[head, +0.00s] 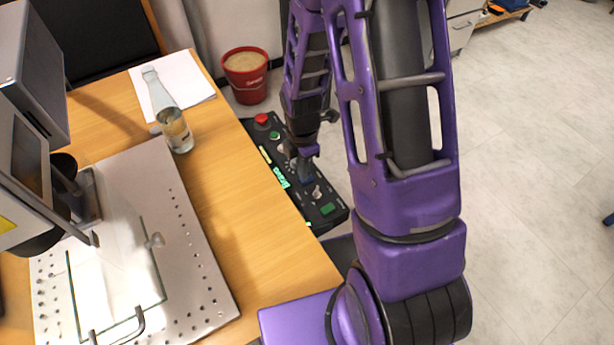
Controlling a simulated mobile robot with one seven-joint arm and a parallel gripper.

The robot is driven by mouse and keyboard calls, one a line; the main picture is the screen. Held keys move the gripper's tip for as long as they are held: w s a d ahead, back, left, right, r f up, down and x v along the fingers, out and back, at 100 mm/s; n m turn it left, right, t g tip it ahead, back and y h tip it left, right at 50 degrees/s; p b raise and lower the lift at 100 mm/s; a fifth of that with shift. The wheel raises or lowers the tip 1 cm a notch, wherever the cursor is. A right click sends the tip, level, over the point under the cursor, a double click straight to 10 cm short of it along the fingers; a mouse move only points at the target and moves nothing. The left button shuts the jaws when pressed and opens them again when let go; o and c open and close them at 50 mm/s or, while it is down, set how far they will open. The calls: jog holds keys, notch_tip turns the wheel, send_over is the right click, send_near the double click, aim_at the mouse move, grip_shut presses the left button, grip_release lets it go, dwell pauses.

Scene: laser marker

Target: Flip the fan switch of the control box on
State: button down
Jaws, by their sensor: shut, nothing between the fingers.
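The control box (328,217) is a long black panel beside the right edge of the wooden table. It carries a red emergency button (262,119), a green button (274,136), a lit green display (283,178) and several small switches. A green rocker (327,209) sits near its front end. My gripper (305,176) is shut and points down over the middle of the box, among the small switches. It hides part of the panel. I cannot tell which switch is the fan switch, its position, or whether the fingertips touch the panel.
The wooden table (255,230) holds a perforated metal plate (205,290), a glass bottle (176,130), paper (185,80) and the laser marker (35,75) at left. A red bucket (247,85) stands behind the box. Open floor (535,150) lies to the right.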

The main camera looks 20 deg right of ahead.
jog(key=shift+f, duration=0.65)
jog(key=shift+r+p, duration=2.85)
jog(key=shift+r, duration=0.75)
